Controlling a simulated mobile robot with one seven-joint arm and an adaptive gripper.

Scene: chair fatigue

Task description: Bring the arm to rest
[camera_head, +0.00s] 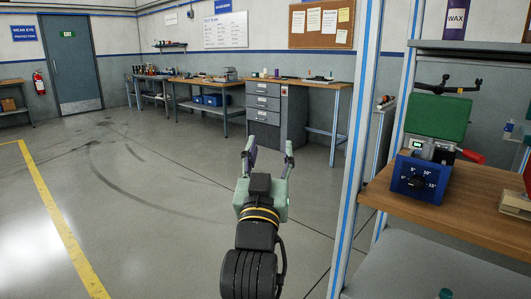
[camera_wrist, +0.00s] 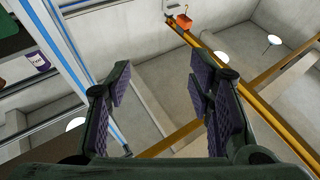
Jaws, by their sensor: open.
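My gripper (camera_head: 269,155) is at the centre of the head view, raised in front of me with its fingers pointing up and away. Its two fingers are spread apart with nothing between them. In the wrist view the open gripper (camera_wrist: 160,100) shows purple ribbed pads. Beyond the fingers the wrist view shows the ceiling and upper walls. My arm below the gripper runs down to the bottom edge of the head view.
A shelf unit with a blue-striped post (camera_head: 357,140) stands close on the right, bearing a blue dial box (camera_head: 416,180). Workbenches and a grey drawer cabinet (camera_head: 277,112) line the back wall. The floor (camera_head: 130,190) to the left is clear. An orange overhead beam (camera_wrist: 240,85) crosses the wrist view.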

